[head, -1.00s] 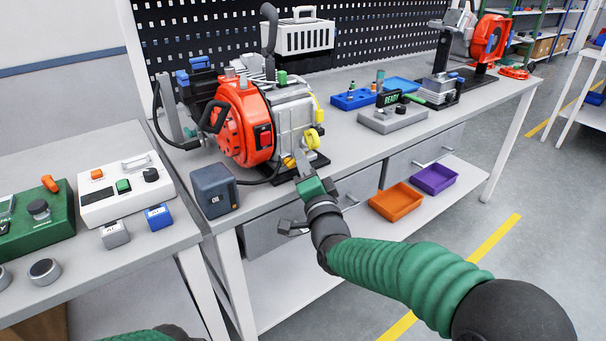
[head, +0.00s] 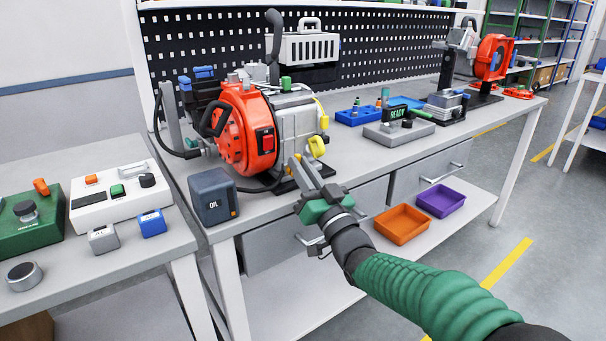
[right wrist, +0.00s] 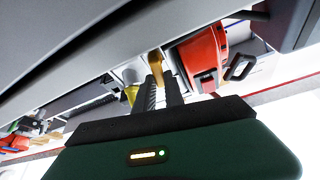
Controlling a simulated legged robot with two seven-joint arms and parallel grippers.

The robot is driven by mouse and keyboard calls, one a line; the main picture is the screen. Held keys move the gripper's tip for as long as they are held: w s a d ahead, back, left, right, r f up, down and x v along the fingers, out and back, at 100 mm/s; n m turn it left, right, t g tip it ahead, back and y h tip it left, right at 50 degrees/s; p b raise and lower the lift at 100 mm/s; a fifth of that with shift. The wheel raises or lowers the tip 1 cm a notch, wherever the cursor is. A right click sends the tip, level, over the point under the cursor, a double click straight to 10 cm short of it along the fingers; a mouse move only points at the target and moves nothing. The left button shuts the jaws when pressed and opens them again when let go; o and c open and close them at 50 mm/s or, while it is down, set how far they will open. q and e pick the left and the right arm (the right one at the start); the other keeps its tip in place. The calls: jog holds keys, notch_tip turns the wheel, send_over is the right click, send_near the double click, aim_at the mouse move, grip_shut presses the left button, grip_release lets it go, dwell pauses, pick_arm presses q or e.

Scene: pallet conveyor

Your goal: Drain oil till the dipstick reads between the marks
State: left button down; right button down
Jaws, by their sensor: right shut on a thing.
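The red and grey engine (head: 290,128) stands on the workbench, its red recoil cover (head: 240,130) facing left. A yellow cap (head: 317,146) and a yellow loop (head: 323,113) show on its right side. My right gripper (head: 300,166) is at the engine's lower front. In the right wrist view its fingers (right wrist: 163,85) are close together on a small orange-tan part (right wrist: 156,63) low on the engine; the fingertips partly hide that part. The dark box marked OIL (head: 213,196) stands at the bench's left front. No dipstick level can be read. My left gripper is out of view.
A side table at left holds a white control box (head: 118,200), a green box (head: 28,222) and small blocks. A grey device reading READY (head: 397,128) and blue trays stand right of the engine. Orange (head: 401,224) and purple (head: 440,201) bins sit on the lower shelf.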

jog(key=shift+a+f+n+g+y, duration=0.15)
jog(key=shift+f+n+g+y, duration=0.25)
jog(key=shift+n, duration=0.7)
jog(key=shift+s, duration=0.1)
jog(key=c, duration=1.7)
grip_release()
jog(key=shift+c, duration=0.2)
jog(key=shift+o, duration=0.2)
jog(key=shift+r, duration=0.15)
jog(key=shift+r, duration=0.1)
jog(key=shift+s, duration=0.1)
jog(key=shift+s+d, duration=0.25)
jog(key=shift+d, duration=0.05)
jog(key=f+p+v, duration=0.1)
jog(key=p+v, duration=0.2)
jog(key=v, duration=1.3)
